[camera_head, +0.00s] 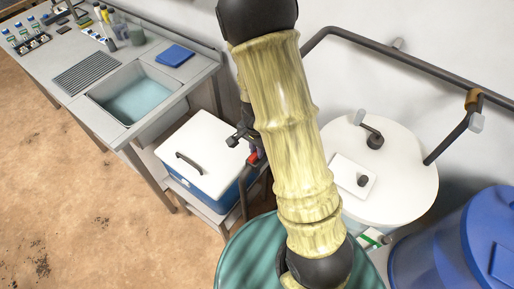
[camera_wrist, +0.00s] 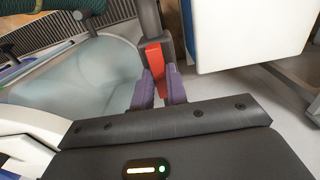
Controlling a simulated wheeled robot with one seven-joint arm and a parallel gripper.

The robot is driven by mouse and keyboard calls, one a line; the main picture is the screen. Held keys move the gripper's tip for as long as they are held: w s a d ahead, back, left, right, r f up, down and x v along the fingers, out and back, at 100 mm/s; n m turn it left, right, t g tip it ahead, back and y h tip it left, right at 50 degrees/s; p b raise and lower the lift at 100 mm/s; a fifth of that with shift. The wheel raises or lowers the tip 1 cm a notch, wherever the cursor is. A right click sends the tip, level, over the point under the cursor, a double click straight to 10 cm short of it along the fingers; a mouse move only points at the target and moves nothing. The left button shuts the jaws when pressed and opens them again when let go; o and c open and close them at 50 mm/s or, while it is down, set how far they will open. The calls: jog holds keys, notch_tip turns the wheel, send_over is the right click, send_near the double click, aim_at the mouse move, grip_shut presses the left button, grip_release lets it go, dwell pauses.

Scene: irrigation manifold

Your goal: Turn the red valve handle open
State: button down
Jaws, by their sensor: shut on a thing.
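The red valve handle (camera_wrist: 154,58) shows in the wrist view, upper middle, attached to a dark grey pipe fitting. My gripper (camera_wrist: 159,88) has purple-grey fingers, one on each side of the lower end of the handle, shut on it. In the head view only a small red piece of the handle (camera_head: 252,158) shows beside my arm, next to a dark fitting. My arm covers the middle of the head view and hides my gripper there.
A blue cooler with a white lid (camera_head: 203,152) stands left of the valve. A sink bench (camera_head: 75,40) is at the upper left. A round white-topped tank (camera_head: 400,170) and a blue barrel (camera_head: 440,245) stand at right. Open floor (camera_head: 80,210) lies at left.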

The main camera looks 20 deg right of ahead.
jog(key=c, duration=1.4)
grip_release()
jog(key=shift+r, duration=0.1)
notch_tip(320, 180, up, 17)
jog(key=shift+r, duration=0.15)
jog(key=s+f+n+t, duration=0.2)
jog(key=s+n, duration=0.5)
jog(key=n, duration=0.4)
jog(key=shift+s+a+f+t, duration=0.15)
jog(key=shift+s+f+t, duration=0.2)
jog(key=shift+f, duration=0.2)
